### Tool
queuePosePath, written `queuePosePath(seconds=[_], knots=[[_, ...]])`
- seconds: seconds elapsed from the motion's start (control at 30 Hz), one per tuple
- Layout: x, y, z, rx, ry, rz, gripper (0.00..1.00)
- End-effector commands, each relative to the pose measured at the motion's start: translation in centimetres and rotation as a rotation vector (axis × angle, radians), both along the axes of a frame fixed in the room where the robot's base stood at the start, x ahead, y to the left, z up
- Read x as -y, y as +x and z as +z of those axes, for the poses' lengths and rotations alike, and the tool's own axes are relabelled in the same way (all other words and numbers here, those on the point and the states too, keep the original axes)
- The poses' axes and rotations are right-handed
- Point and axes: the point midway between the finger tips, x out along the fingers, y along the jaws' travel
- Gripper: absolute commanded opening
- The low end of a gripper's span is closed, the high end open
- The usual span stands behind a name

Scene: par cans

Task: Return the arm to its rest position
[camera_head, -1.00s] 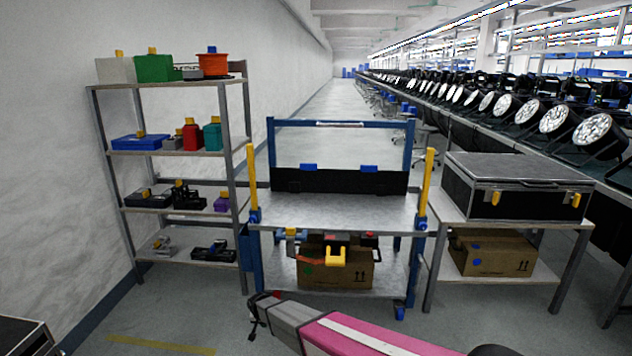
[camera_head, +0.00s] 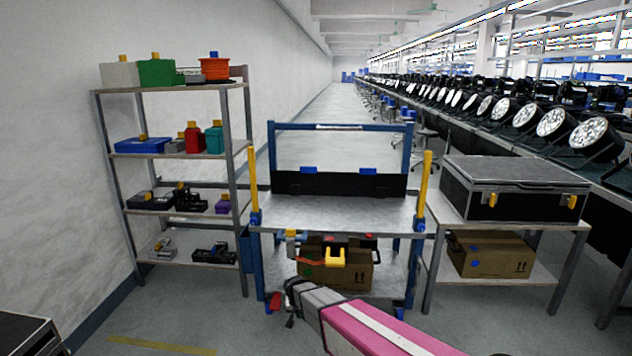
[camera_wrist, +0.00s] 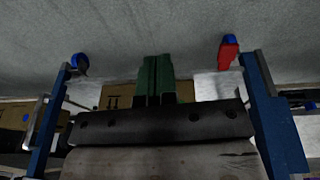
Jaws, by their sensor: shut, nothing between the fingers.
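My gripper (camera_head: 291,304) is at the lower middle of the head view, at the end of my pink and white arm. It appears in front of the lower front of the blue-framed cart (camera_head: 335,210). In the wrist view, the green fingers of my gripper (camera_wrist: 157,68) are side by side, shut and empty. The wrist view is upside down, with the cart's blue posts (camera_wrist: 275,120) to both sides and its casters near the top. The fingers overlap a cardboard box in that view; I cannot tell the gap between them.
A shelf rack (camera_head: 165,153) with small goods stands at the left wall. A side table (camera_head: 440,212) with a black case (camera_head: 515,188) stands right of the cart. A cardboard box (camera_head: 350,272) is on the cart's lower shelf. Floor is free in front.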

Motion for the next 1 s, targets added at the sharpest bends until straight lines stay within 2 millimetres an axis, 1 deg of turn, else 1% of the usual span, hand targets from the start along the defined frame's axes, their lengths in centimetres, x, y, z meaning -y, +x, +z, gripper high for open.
queuePosePath(seconds=[0.03,0.07,0.1,0.17,0.2,0.27,0.3,0.4,0.5,0.6,0.7,0.8,1.0], knots=[[2.8,-1.4,2.0,-0.014,-0.001,-0.005,0.00],[4.2,-1.9,3.0,-0.024,-0.002,-0.005,0.00],[6.2,-2.7,4.4,-0.039,-0.004,-0.003,0.00],[9.0,-4.1,6.3,-0.062,-0.003,0.001,0.00],[10.7,-5.0,7.5,-0.076,-0.002,0.004,0.00],[13.3,-6.5,9.4,-0.098,0.003,0.011,0.00],[14.9,-7.6,10.5,-0.113,0.005,0.015,0.00],[18.7,-10.4,13.3,-0.146,0.018,0.028,0.00],[21.6,-13.1,15.6,-0.174,0.034,0.042,0.00],[23.6,-15.3,17.3,-0.194,0.049,0.056,0.00],[24.8,-16.6,18.3,-0.207,0.059,0.066,0.00],[25.4,-17.1,18.7,-0.213,0.064,0.072,0.00],[25.5,-17.1,18.8,-0.215,0.064,0.075,0.00]])
